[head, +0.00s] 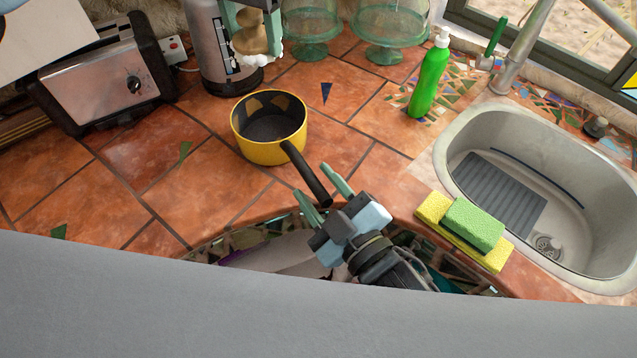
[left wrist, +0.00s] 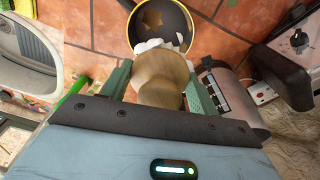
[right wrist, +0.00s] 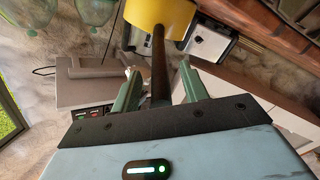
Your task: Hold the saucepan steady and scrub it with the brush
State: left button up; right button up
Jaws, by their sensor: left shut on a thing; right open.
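The yellow saucepan (head: 241,127) stands upright on the tiled counter, open side up, its dark handle (head: 309,176) pointing towards me. The brush (head: 258,40), a round wooden knob with white bristles, is in my left gripper (head: 252,28), behind the pan and apart from it. The left wrist view shows the brush (left wrist: 160,75) between the fingers, with the pan (left wrist: 181,45) beyond. My right gripper (head: 325,193) is open, one finger on each side of the handle's end. The right wrist view shows the handle (right wrist: 158,60) between the spread fingers, with a gap visible.
A toaster (head: 110,80) stands at the left, with a silver appliance (head: 207,45) behind the pan. A green bottle (head: 428,80) and glass domes (head: 395,25) are at the back. Sponges (head: 472,224) lie beside the sink (head: 590,215) at the right. Counter left of the pan is clear.

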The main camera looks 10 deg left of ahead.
jog(key=shift+w+a, duration=0.1)
grip_shut()
dwell(0.3)
pick_arm(q)
notch_tip(320, 180, down, 6)
jog(key=shift+f+g, duration=0.2)
jog(key=shift+g, duration=0.1)
